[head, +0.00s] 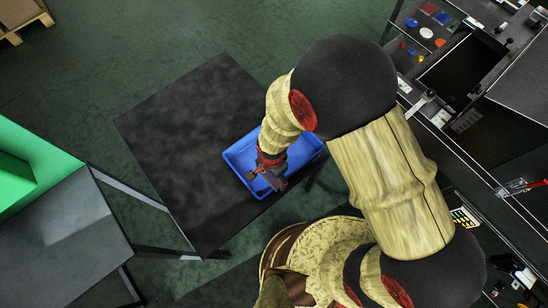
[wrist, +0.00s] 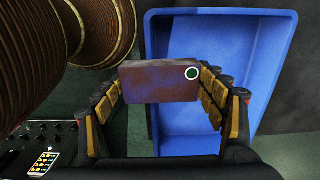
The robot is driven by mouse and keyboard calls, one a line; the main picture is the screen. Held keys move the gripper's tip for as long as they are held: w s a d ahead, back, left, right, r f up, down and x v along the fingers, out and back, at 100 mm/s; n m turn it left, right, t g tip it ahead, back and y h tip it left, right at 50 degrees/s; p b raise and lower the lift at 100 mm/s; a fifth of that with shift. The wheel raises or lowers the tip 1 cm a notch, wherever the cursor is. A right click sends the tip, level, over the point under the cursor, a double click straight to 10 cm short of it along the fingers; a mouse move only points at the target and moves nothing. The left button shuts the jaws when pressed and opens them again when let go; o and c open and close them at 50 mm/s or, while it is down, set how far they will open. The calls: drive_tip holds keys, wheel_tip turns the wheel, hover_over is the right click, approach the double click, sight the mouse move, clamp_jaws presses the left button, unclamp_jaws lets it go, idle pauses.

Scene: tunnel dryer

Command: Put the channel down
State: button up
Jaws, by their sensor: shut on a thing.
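The channel (wrist: 150,84) is a short, blocky piece with mottled rust-brown and blue-grey faces. A white-ringed dark green round mark sits at its right end. My gripper (wrist: 162,96) is shut on it, with a padded finger at each end in the wrist view. In the head view, my gripper (head: 268,178) points down over the blue tray (head: 303,152), near its front left part. The tray also shows behind the channel in the wrist view (wrist: 220,40). The channel's height above the tray floor is hard to tell. My arm hides part of the tray in the head view.
The tray stands on a dark square table (head: 185,130), whose left and back parts are bare. A grey bench with a green block (head: 30,165) is at the left. A black workstation (head: 470,110) with small parts and tools is at the right.

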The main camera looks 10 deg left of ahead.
drive_tip(key=w+f+b, duration=0.1)
drive_tip(key=w+f, duration=0.2)
drive_tip(key=w, duration=0.1)
drive_tip(key=w+a+f+b, duration=0.1)
drive_tip(key=w+f+b, duration=0.1)
drive_tip(key=w+f, duration=0.1)
drive_tip(key=w+a+f+b, duration=0.1)
drive_tip(key=w+f, duration=0.2)
drive_tip(key=w, duration=0.2)
drive_tip(key=shift+w, duration=0.4)
drive_tip(key=shift+w+f+b, duration=0.2)
drive_tip(key=shift+f+b, duration=0.1)
drive_tip(key=shift+b, duration=0.05)
drive_tip(key=shift+w+f+b, duration=0.2)
drive_tip(key=shift+f+b, duration=0.3)
drive_tip(key=shift+f, duration=1.2)
drive_tip(key=shift+f, duration=0.2)
drive_tip(key=o, duration=1.1)
drive_tip(key=shift+o, duration=0.9)
drive_tip(key=shift+r, duration=0.15)
